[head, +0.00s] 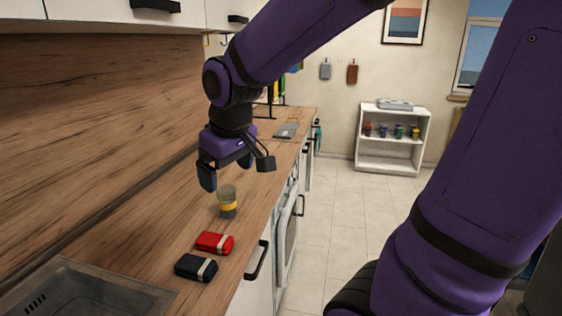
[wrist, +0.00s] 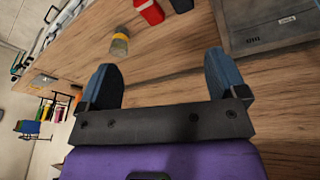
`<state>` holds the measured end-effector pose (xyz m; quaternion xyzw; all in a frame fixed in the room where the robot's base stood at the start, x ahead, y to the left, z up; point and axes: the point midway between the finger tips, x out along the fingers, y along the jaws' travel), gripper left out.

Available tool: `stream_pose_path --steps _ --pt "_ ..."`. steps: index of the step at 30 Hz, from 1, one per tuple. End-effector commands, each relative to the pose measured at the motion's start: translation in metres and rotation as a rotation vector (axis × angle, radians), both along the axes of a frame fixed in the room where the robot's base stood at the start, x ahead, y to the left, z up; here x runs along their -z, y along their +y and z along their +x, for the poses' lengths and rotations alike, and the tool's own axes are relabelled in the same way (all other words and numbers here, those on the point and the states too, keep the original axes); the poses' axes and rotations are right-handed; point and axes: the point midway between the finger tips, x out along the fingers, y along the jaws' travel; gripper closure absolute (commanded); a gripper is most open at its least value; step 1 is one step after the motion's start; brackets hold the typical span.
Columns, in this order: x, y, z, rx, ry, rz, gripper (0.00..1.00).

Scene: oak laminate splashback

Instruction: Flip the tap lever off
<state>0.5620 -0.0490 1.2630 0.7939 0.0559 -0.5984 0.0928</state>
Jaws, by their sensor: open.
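No tap and no tap lever show in either view. The sink (head: 85,292), a dark metal basin, is at the bottom left of the head view; its corner also shows at the top right of the wrist view (wrist: 270,22). My gripper (head: 228,182) is above the wooden counter, farther along it than the sink. In the wrist view its two blue fingers (wrist: 163,80) are spread apart with only bare wood showing between them.
On the wooden counter (head: 150,238) stand a glass with a yellow band (head: 228,203), a red case (head: 215,243) and a black case (head: 196,267). A grey flat object (head: 287,131) lies farther back. A wooden splashback (head: 90,120) rises on the left; open floor lies right.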

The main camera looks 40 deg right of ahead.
Motion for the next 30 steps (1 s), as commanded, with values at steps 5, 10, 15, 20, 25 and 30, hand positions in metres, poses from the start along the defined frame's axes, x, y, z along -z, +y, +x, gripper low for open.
stream_pose_path --steps 5,10,15,20,25,30 --pt "-0.028 -0.008 -0.044 0.068 -0.067 0.027 0.09" --pt "-0.044 -0.014 -0.085 0.127 -0.122 0.059 0.09" --pt "-0.052 -0.018 -0.116 0.171 -0.162 0.085 0.09" --pt "-0.053 -0.019 -0.130 0.192 -0.179 0.099 0.09" --pt "-0.054 -0.019 -0.133 0.196 -0.181 0.103 0.09" --pt "-0.054 -0.019 -0.132 0.195 -0.182 0.102 0.18"
